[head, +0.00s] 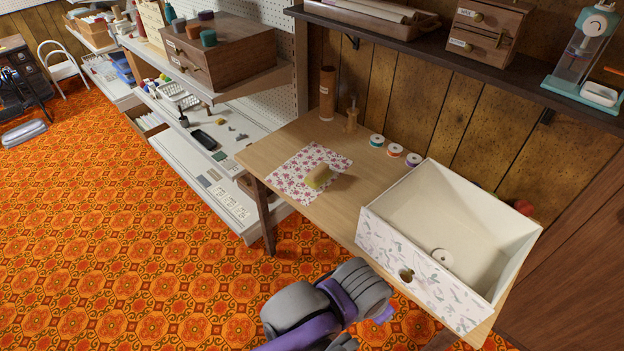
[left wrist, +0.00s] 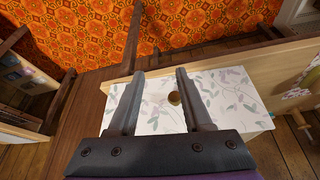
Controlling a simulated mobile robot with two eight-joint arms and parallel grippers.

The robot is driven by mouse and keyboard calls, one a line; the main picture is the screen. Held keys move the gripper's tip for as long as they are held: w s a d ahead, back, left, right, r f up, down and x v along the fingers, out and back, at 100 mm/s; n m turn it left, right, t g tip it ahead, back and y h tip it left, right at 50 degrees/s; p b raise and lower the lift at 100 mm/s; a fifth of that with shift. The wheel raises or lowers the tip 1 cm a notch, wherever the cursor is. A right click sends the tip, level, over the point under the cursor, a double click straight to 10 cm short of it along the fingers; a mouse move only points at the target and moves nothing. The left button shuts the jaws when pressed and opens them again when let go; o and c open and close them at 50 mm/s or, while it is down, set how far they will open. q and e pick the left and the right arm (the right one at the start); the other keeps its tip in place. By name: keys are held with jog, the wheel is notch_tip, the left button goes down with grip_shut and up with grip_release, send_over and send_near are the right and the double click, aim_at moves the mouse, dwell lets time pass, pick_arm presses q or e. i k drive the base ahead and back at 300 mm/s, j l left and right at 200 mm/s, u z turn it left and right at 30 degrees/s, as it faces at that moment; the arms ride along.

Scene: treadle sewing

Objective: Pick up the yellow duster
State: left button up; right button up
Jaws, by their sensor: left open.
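A small yellow block-like thing (head: 318,176), which I take for the yellow duster, rests on a pink floral cloth (head: 290,184) on the wooden table (head: 262,152). I cannot make out the duster in the left wrist view. A grey and purple arm of mine shows low in the head view, in front of the table and short of the duster. My left gripper (left wrist: 160,74) is open in the left wrist view, with the patterned face of a box (left wrist: 205,90) behind its fingers. My right gripper is not in view.
The large open white box (head: 445,215) fills the table's right part. Several thread spools (head: 395,150) and a wooden cylinder (head: 327,93) stand along the table's back. A shelf (head: 415,42) overhangs the back. White shelving (head: 180,140) stands left of the table.

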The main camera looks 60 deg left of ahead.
aim_at(320, 174)
jog(key=u, duration=1.9)
jog(key=i+j+u, duration=0.25)
jog(key=i, duration=0.15)
jog(key=i+u, duration=0.25)
jog(key=i+l+u, duration=0.25)
jog(key=i, duration=0.2)
